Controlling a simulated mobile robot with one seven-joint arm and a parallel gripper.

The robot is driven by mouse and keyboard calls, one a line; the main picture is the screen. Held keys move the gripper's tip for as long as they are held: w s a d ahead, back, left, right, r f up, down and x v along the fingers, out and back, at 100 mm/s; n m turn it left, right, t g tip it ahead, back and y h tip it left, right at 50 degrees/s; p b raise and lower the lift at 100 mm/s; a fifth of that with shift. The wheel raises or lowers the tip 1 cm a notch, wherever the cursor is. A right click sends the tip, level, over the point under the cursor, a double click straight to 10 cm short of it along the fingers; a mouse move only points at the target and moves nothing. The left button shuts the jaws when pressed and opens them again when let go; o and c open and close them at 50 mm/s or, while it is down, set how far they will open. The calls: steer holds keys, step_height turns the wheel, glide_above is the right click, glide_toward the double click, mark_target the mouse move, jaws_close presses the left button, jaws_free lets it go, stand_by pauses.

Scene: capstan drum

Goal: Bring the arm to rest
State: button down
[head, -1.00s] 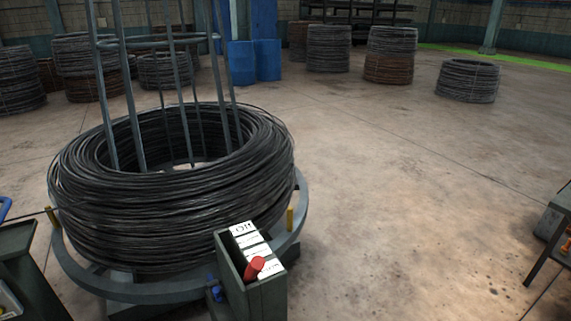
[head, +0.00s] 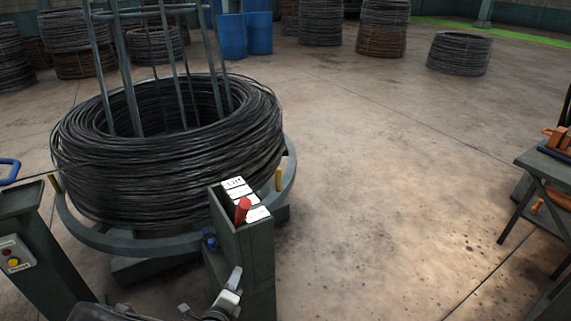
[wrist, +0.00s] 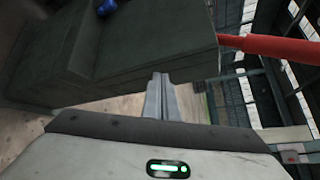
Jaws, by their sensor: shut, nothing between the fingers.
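My gripper (head: 234,279) is at the bottom of the head view, low in front of a dark green lever post. In the wrist view its two narrow grey fingers (wrist: 159,96) are together with nothing between them. The post (head: 247,250) has white label plates on top and a red lever handle (head: 243,209) standing up from its slot. In the wrist view the post's dark body (wrist: 130,45) is close beyond the fingers, and the red lever (wrist: 272,47) sticks out to the right. The fingers look apart from the lever; whether they touch the post cannot be told.
A big coil of dark wire (head: 165,185) sits on a round turntable behind the post. A control stand with buttons (head: 14,258) is at left, and a bench with orange tools (head: 545,160) at right. The floor (head: 390,190) between is clear.

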steer(key=w+d+r+m+g+h, duration=0.2)
steer(key=d+r+m+g+h, duration=0.35)
steer(key=d+r+m, duration=1)
steer(key=s+d+r+m+g, duration=0.65)
steer(key=d+r+m, duration=0.45)
steer(key=m, duration=0.3)
steer(key=s+d+r+m+t+y, duration=0.25)
steer(key=s+r+m+y, duration=0.55)
steer(key=s+r+m, duration=0.75)
step_height(320, 180, up, 17)
steer(key=s+m+p, duration=0.1)
steer(key=p, duration=1.7)
steer(key=shift+s+a+m+p, duration=0.15)
steer(key=shift+s+m+p, duration=0.2)
steer(key=shift+m+p, duration=0.05)
